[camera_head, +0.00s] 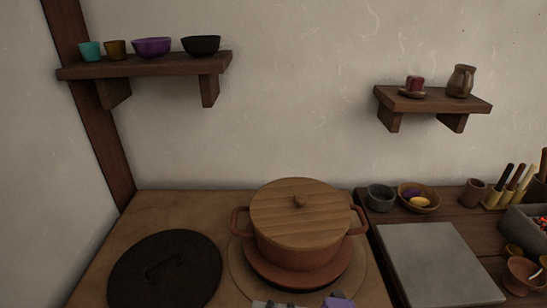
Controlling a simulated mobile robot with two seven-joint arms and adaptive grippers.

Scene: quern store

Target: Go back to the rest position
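Neither my left nor my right gripper can be made out in the head view. A reddish clay pot (299,257) with two side handles stands on the brown counter. A round wooden lid (298,211) with a knob sits on top of it. The pot rests on a reddish round base over a larger tan disc (240,275). At the bottom edge, a grey piece (275,304) and a purple piece (339,301) are cut off by the frame, and I cannot tell what they are.
A black round lid (165,272) lies left of the pot. A grey slab (437,265) lies right, with a grey cup (380,198) and wooden bowl (419,200) behind it. Wall shelves hold bowls (152,47) at left and a jug (461,81) at right.

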